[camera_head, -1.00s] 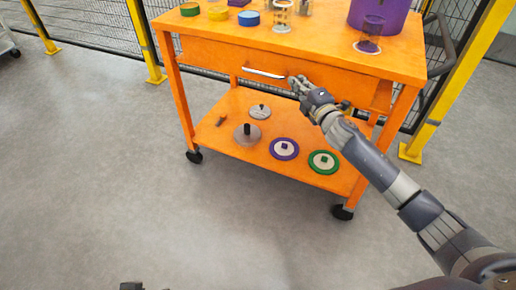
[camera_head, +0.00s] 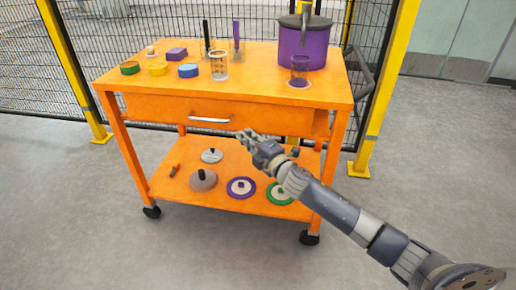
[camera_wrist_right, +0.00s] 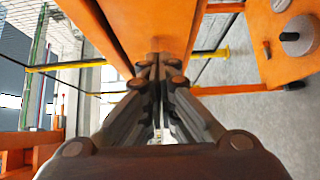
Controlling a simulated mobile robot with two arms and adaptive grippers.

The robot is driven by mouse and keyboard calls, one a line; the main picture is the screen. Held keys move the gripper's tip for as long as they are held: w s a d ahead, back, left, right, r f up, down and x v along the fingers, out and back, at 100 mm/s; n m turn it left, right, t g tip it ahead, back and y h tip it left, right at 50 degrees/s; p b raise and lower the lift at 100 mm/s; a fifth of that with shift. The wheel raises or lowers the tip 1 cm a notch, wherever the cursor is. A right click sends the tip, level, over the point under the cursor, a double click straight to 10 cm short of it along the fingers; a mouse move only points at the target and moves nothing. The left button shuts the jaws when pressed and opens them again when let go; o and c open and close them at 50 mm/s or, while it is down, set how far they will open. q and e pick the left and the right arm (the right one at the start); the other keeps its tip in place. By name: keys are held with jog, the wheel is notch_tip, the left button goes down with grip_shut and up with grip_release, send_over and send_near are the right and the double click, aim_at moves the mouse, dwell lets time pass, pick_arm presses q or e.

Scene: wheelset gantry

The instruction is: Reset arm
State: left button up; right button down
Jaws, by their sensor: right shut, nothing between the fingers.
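My right arm comes in from the lower right of the head view. Its gripper (camera_head: 243,135) is in front of the orange cart (camera_head: 110,86), just below and to the right of the white drawer handle (camera_head: 210,119). The gripper appears apart from the handle. The drawer (camera_head: 165,108) looks shut. In the right wrist view the gripper's fingers (camera_wrist_right: 158,65) are together with nothing between them, pointing toward orange cart parts. My left gripper is not in the head view.
The cart top holds a purple pot (camera_head: 305,45), a glass (camera_head: 219,67), a purple box (camera_head: 176,54) and small round tins. The lower shelf holds several lids, one a purple-rimmed lid (camera_head: 241,187). Yellow posts (camera_head: 380,85) and mesh fence stand behind. Grey floor in front is clear.

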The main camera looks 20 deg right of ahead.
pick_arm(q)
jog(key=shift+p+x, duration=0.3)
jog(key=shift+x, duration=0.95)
pick_arm(e)
jog(key=s, duration=0.6)
jog(key=shift+s+d+r, duration=0.25)
jog(key=shift+s+d, duration=0.1)
jog(key=shift+s, duration=0.05)
